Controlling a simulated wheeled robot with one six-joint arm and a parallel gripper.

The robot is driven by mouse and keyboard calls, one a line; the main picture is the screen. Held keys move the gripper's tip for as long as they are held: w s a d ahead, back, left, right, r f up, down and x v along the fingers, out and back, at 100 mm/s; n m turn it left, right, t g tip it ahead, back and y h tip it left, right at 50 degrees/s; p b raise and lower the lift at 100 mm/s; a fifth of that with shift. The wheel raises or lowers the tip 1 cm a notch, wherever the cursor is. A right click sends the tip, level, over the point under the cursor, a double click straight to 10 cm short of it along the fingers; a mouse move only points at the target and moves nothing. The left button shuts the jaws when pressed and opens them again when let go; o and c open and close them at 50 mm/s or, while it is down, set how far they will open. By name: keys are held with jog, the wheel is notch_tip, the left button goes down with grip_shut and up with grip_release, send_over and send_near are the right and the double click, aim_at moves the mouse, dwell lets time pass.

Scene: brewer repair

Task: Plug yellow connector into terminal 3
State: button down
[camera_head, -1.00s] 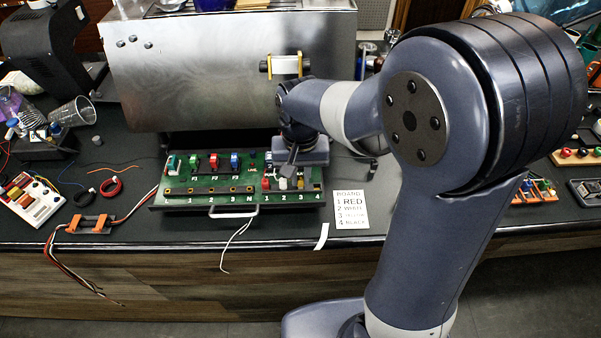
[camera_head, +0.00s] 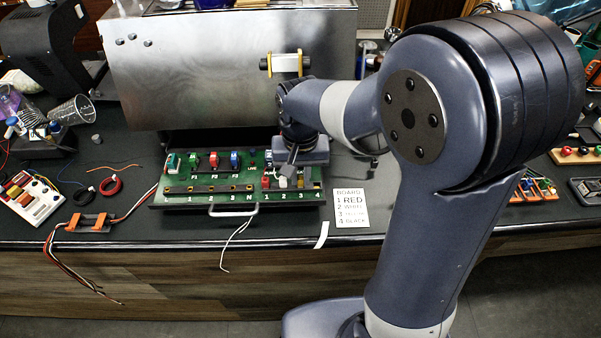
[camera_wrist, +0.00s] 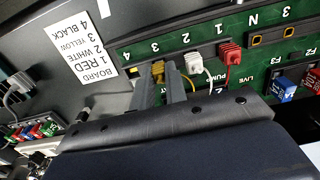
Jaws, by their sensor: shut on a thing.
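My gripper (camera_wrist: 160,88) is shut on the yellow connector (camera_wrist: 158,70), which shows between the fingertips in the wrist view. The connector is at the terminal marked 3 on the green board (camera_wrist: 268,60). I cannot tell how deep it sits. A white connector (camera_wrist: 193,64) is at terminal 2 and a red connector (camera_wrist: 229,52) at terminal 1. Terminal 4 (camera_wrist: 133,72) shows no connector. In the head view my wrist hides part of the board (camera_head: 155,196), and the white connector (camera_head: 283,182) shows below it.
A label card (camera_head: 351,208) lies right of the board, listing 1 red, 2 white, 3 yellow, 4 black. The metal brewer body (camera_head: 200,80) stands behind. A board handle (camera_head: 232,212) and loose wires (camera_head: 237,240) are in front.

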dwell(0.3)
jog(key=c, duration=1.3)
grip_release()
jog(key=shift+c, duration=0.2)
notch_tip(320, 180, up, 11)
jog(key=shift+f, duration=0.2)
notch_tip(320, 180, down, 10)
jog(key=shift+f, duration=0.25)
jog(key=shift+r, duration=0.2)
jog(key=shift+f, duration=0.1)
